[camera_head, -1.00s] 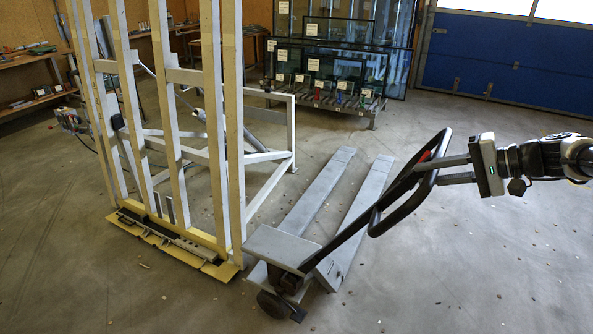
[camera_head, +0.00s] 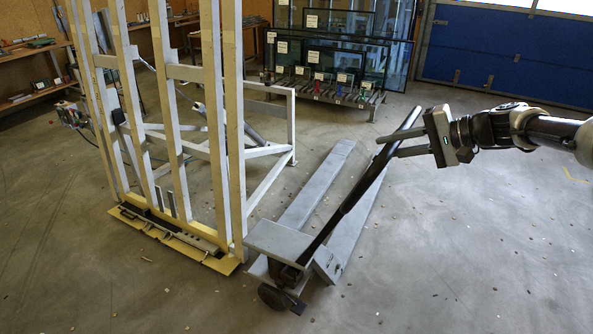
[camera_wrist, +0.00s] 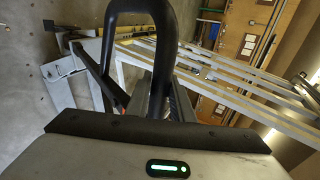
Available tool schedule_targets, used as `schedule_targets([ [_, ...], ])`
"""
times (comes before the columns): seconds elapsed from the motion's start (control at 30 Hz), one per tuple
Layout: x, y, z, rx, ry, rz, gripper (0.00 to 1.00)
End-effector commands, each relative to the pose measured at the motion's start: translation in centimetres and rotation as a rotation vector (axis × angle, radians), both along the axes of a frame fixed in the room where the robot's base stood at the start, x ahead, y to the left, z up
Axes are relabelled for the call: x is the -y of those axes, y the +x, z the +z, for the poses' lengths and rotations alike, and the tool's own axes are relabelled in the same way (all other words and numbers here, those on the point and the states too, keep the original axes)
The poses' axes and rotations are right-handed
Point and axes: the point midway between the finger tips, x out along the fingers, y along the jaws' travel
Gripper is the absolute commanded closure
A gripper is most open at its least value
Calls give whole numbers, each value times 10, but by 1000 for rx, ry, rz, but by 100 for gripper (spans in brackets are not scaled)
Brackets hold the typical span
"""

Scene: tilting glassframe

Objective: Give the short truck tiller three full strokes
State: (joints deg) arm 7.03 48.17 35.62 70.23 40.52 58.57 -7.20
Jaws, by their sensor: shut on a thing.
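The pallet truck's black tiller (camera_head: 345,208) rises from the truck's wheeled front end and leans up and to the right in the head view. Its loop handle is seen nearly edge-on there and arches across the top of the wrist view (camera_wrist: 145,10). My gripper (camera_head: 388,146) is shut on the loop handle, with its two pale fingers reaching it from the right. The fingertips are partly hidden at the handle. The truck's grey body (camera_head: 278,241) and two forks (camera_head: 318,187) rest low over the floor, pointing away.
A tall pale frame rack (camera_head: 235,130) stands close at the truck's left, on a yellow base (camera_head: 215,262). A stand of glass panes (camera_head: 335,60) is behind. A blue door (camera_head: 490,50) is at the back right. The floor at right is open, with scattered debris.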

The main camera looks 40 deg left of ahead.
Motion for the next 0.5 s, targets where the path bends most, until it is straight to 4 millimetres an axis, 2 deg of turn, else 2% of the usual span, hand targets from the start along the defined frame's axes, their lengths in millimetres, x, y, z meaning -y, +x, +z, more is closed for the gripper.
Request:
schedule_targets([
  [0.17,-5,1,3,-1,-1,-3,100],
  [0.5,-53,-2,21,1,-1,-3,100],
])
